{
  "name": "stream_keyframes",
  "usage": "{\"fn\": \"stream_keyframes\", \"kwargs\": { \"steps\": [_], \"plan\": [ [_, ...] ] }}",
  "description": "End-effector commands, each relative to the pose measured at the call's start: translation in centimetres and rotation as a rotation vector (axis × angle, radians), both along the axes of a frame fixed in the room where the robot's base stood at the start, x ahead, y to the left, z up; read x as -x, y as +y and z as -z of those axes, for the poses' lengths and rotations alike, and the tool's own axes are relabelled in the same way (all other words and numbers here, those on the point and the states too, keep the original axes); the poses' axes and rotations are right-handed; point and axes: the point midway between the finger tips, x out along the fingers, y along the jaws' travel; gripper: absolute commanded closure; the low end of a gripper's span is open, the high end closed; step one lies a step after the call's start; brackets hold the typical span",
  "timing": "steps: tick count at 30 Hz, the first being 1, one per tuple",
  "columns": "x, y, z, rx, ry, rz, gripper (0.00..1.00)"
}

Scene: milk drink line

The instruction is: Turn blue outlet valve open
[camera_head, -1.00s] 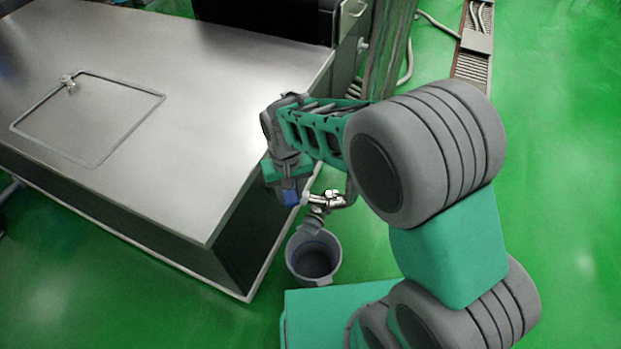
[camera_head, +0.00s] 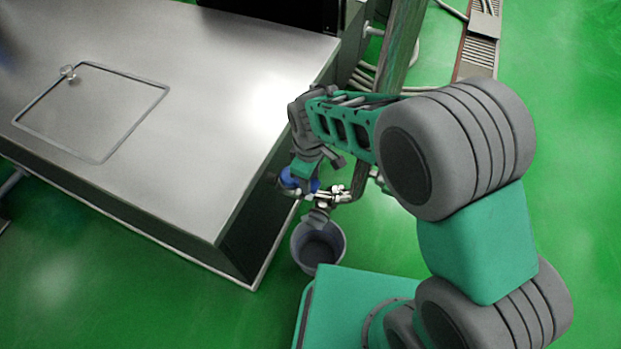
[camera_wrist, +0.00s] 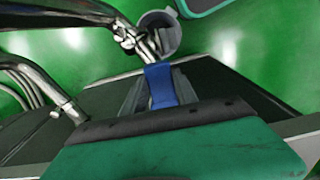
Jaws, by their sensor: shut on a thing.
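The blue outlet valve handle (camera_head: 290,182) shows at the right end of the steel tank, beside the metal outlet pipe (camera_head: 326,195). In the wrist view the blue handle (camera_wrist: 160,86) lies between the two dark fingers of my gripper (camera_wrist: 160,92), which is shut on it. In the head view my gripper (camera_head: 303,179) is at the handle, and the wrist hides part of it. The pipe fittings (camera_wrist: 128,36) run just beyond the handle in the wrist view. The valve's inner position cannot be seen.
A grey bucket (camera_head: 340,243) stands on the green floor below the outlet. The steel tank top (camera_head: 190,60), with a rectangular hatch outline (camera_head: 100,160), is to the left. A steel post (camera_head: 398,50) and pipes stand close behind my arm. Open floor lies to the right.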

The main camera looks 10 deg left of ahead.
Motion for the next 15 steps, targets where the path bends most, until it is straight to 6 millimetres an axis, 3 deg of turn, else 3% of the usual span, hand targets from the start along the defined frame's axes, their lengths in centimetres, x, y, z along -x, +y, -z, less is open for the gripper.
{"fn": "stream_keyframes", "kwargs": {
  "steps": [15],
  "plan": [
    [-0.58,0.02,-0.17,-0.005,-0.007,-0.059,1.0]
  ]
}}
